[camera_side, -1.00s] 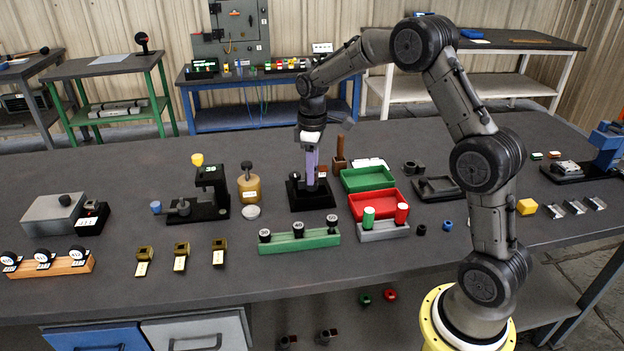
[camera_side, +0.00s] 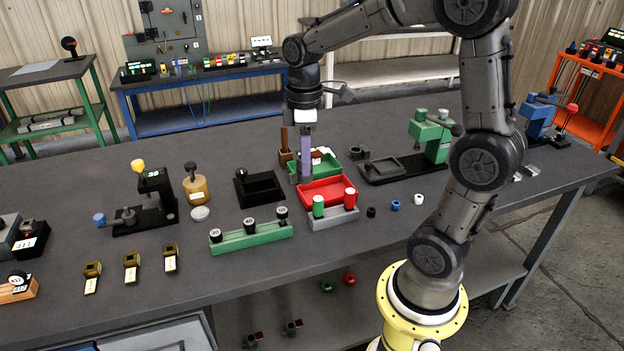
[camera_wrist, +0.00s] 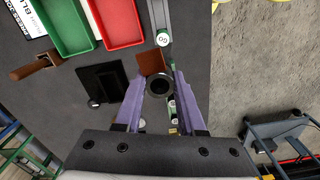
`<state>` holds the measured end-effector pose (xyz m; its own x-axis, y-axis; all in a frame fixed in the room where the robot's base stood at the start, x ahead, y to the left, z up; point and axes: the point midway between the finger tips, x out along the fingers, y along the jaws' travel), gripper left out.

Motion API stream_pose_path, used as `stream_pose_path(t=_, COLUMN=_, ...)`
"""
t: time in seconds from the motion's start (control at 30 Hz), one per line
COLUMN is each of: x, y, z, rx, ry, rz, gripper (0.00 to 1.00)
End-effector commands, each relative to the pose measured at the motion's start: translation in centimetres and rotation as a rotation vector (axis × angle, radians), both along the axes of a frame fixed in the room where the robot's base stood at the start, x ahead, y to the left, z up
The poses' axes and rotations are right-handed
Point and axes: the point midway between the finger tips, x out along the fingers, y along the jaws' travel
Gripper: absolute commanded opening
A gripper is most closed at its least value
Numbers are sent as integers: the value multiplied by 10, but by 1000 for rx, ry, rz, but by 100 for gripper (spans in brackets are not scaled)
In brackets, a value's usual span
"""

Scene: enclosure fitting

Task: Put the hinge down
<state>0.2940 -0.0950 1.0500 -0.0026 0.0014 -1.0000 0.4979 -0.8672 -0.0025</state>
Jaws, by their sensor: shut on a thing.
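My gripper (camera_side: 305,178) points straight down over the trays, its purple fingers in front of the green tray (camera_side: 330,163). In the wrist view the fingertips (camera_wrist: 157,78) are closed on a dark round part with a flat brown plate, which I take to be the hinge (camera_wrist: 150,62). The side view hardly shows it behind the fingers. The red tray (camera_side: 326,190) lies just in front of the green one. A black block fixture (camera_side: 258,188) stands left of the trays; it also shows in the wrist view (camera_wrist: 103,84).
A grey holder with a green and a red cylinder (camera_side: 335,214) stands before the red tray. A green rack with black caps (camera_side: 252,238) is front left. A wooden-handled tool (camera_side: 285,150) stands behind the fixture. A green press (camera_side: 430,138) is at right.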

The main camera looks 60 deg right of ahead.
Motion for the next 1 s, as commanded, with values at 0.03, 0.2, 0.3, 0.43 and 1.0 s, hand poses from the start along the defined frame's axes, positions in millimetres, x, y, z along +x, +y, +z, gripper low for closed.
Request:
stream_pose_path(t=0.03, x=-15, y=-4, z=1, rx=-2, ry=-6, rz=15, gripper=0)
stream_pose_path(t=0.2, x=-67, y=-16, z=0, rx=-3, ry=-7, rz=33, gripper=0)
stream_pose_path(t=0.3, x=-93, y=-21, z=0, rx=-4, ry=-7, rz=6, gripper=0)
stream_pose_path(t=0.43, x=-113, y=-26, z=2, rx=-4, ry=-6, rz=-53, gripper=0)
stream_pose_path(t=1.0, x=-43, y=-85, z=-37, rx=0, ry=0, rz=-88, gripper=0)
